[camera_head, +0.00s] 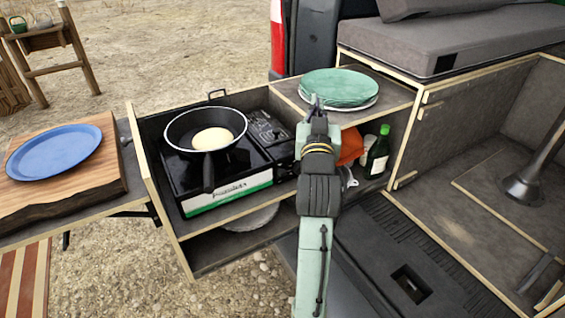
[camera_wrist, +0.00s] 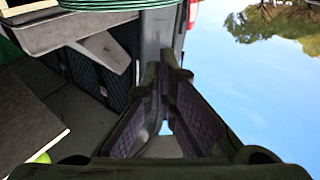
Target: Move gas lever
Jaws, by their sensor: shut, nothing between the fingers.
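The black camping gas stove (camera_head: 262,138) stands in the pulled-out wooden drawer, with a white and green front strip. No gas lever can be made out; my arm covers part of the area at the stove's right end. A black frying pan (camera_head: 176,132) with a pale round pancake (camera_head: 213,139) sits on the stove, its handle toward the front. My gripper (camera_head: 316,102) is right of the stove, in front of the green plates. In the wrist view my gripper (camera_wrist: 168,62) has its fingertips close together, with nothing between them.
Green plates (camera_head: 338,86) are stacked on the shelf at my gripper. A green bottle (camera_head: 378,154) and an orange cloth (camera_head: 350,145) are in the compartment below. A blue plate (camera_head: 52,150) lies on a wooden board (camera_head: 75,192) at the left.

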